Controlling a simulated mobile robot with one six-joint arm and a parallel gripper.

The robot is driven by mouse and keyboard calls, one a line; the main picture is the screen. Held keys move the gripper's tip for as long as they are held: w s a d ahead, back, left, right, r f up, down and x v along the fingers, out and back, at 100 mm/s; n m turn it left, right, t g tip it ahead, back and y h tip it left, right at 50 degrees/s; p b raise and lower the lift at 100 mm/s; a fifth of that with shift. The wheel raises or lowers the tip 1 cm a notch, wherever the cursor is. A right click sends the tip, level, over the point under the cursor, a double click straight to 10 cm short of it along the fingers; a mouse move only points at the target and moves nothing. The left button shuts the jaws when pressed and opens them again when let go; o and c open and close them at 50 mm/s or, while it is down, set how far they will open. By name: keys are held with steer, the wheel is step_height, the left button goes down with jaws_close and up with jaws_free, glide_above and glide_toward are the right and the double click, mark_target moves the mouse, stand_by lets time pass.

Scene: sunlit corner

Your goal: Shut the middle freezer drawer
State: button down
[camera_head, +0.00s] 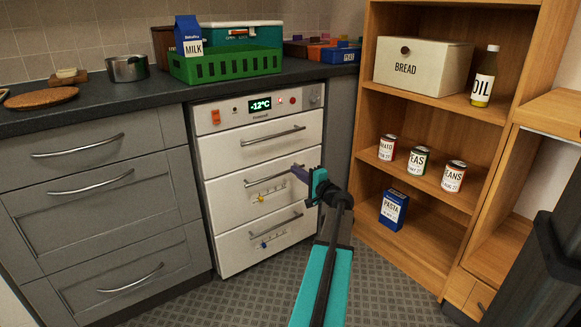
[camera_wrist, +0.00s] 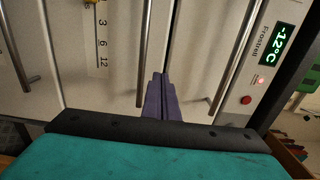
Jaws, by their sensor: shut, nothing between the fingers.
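The white freezer (camera_head: 212,222) stands under the counter with three drawers, each with a bar handle. The middle drawer (camera_head: 226,204) carries a sliding scale with a yellow marker below its handle. Its front looks about flush with the other drawers; I cannot tell whether a small gap is left. My gripper (camera_head: 299,174) is at the right end of the middle drawer's handle. In the wrist view its purple fingers (camera_wrist: 160,78) are together and empty, beside the middle handle (camera_wrist: 150,45), on the side towards the top drawer (camera_wrist: 208,45). I cannot tell whether the tips touch the front.
The bottom drawer (camera_head: 232,252) has a blue marker. Grey cabinets (camera_head: 80,215) stand to the left. A wooden shelf (camera_head: 440,218) with cans, a pasta box (camera_head: 393,209) and a bread box stands close on the right. The counter above holds a green crate (camera_head: 225,66). Floor before the freezer is clear.

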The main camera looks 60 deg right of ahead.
steer(key=p+v, duration=0.1)
steer(key=v, duration=0.5)
steer(key=shift+p, duration=0.3)
steer(key=shift+a, duration=0.15)
